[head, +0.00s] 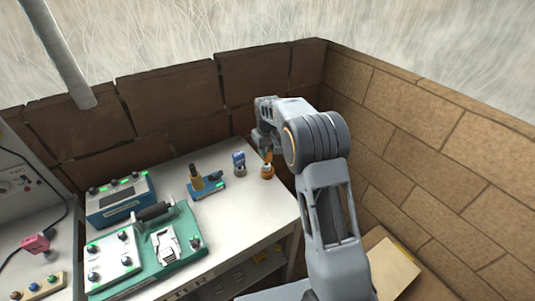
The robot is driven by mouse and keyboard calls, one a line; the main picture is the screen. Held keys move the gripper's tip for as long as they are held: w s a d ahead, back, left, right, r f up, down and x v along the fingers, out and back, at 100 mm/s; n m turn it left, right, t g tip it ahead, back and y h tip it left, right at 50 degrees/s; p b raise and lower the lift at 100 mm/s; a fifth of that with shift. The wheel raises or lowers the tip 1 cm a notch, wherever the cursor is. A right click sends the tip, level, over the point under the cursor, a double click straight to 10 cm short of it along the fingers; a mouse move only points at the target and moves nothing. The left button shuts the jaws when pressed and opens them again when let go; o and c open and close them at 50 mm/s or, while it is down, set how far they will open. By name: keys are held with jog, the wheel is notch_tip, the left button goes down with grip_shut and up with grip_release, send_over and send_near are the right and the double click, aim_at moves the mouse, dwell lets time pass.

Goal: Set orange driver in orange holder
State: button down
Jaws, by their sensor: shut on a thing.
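The orange driver (268,158) stands roughly upright near the right back of the white table, at my gripper. The orange holder (267,173) is a small round piece on the table directly below it. The driver's lower end is at the holder's top; I cannot tell from here whether it is inside or just above. My gripper (266,149) points down and is shut on the orange driver. The fingers are small and partly hidden by my arm's wrist.
A blue piece in a grey holder (240,170) stands close on the left. Further left are a blue fixture (208,188) with a yellow-and-black upright part, a blue box (120,203) and a green panel (183,254). Brick walls close the back and right. The table's front right (255,220) is clear.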

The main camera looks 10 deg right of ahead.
aim_at(268, 157)
jog(key=shift+w+d+f, duration=0.3)
jog(key=shift+w+f, duration=0.25)
jog(key=shift+f, duration=0.15)
jog(key=shift+f+p, duration=0.4)
jog(key=shift+f, duration=1.25)
jog(key=shift+f, duration=0.2)
jog(key=c, duration=0.8)
grip_release()
jog(key=shift+r, duration=0.1)
jog(key=shift+c, duration=0.2)
